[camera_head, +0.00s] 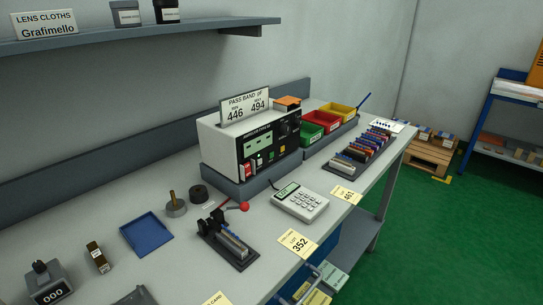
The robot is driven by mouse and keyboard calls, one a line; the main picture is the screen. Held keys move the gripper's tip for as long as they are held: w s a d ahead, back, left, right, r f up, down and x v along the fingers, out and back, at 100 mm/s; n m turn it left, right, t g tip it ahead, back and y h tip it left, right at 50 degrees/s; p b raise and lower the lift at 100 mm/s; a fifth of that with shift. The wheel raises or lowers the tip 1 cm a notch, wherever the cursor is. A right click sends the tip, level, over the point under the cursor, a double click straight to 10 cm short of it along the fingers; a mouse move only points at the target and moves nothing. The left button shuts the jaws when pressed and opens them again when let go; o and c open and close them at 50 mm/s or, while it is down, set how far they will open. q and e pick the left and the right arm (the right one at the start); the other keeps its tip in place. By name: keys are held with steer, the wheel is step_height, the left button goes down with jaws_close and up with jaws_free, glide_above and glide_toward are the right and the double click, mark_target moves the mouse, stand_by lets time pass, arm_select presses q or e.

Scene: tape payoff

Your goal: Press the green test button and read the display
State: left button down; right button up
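The white tester box (230,138) with a black front panel stands on a grey base on the bench. Its greenish display (258,143) is on the upper left of the panel; any reading is too small to make out. Below it are a red switch (248,170), a small bright green spot (260,159) and another small green control (271,156). I cannot tell which green one is the test button. A card (245,105) on top reads "PASS BAND pF", 446 and 494. Neither of my grippers is in view.
Before the tester lie a calculator (300,202), a fixture with a red-knobbed lever (228,242) and a lot card (298,242) reading 352. Green, red and yellow bins (338,109) and a component rack (362,150) stand right. A blue tray (147,234) lies left.

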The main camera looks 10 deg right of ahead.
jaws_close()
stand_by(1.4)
